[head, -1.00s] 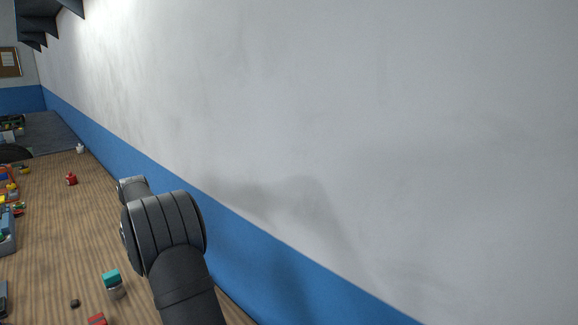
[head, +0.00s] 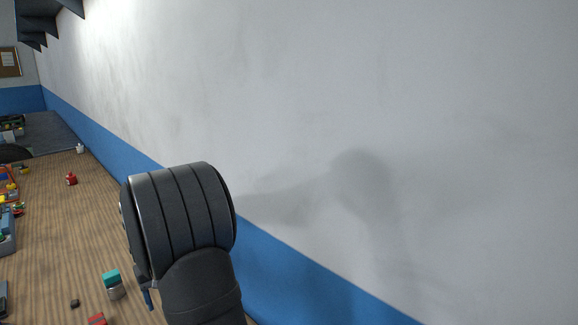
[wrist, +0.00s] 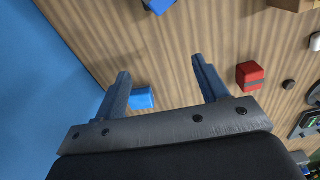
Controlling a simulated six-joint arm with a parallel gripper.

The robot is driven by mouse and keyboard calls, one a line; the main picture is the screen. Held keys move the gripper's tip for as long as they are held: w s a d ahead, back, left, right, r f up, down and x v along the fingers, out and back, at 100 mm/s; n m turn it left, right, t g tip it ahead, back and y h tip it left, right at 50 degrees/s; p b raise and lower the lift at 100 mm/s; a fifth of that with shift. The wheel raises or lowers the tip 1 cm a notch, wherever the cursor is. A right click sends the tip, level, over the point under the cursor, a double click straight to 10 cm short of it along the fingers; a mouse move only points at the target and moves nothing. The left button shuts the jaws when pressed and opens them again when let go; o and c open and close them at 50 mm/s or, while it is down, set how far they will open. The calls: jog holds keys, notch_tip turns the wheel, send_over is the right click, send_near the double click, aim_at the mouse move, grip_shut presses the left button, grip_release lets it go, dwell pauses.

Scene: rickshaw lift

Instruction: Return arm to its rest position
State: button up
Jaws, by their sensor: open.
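The white and blue wall (head: 300,262) runs close along the arm's right. Several other items line the left edge.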

jog(key=s+a+f, duration=0.1)
jog(key=a, duration=0.1)
jog(key=s+a+f, duration=0.1)
jog(key=a+f, duration=0.1)
jog(key=s+a+f, duration=0.1)
jog(key=a+f, duration=0.1)
jog(key=shift+s+f, duration=0.15)
jog(key=shift+s, duration=0.25)
jog(key=shift+o, duration=0.4)
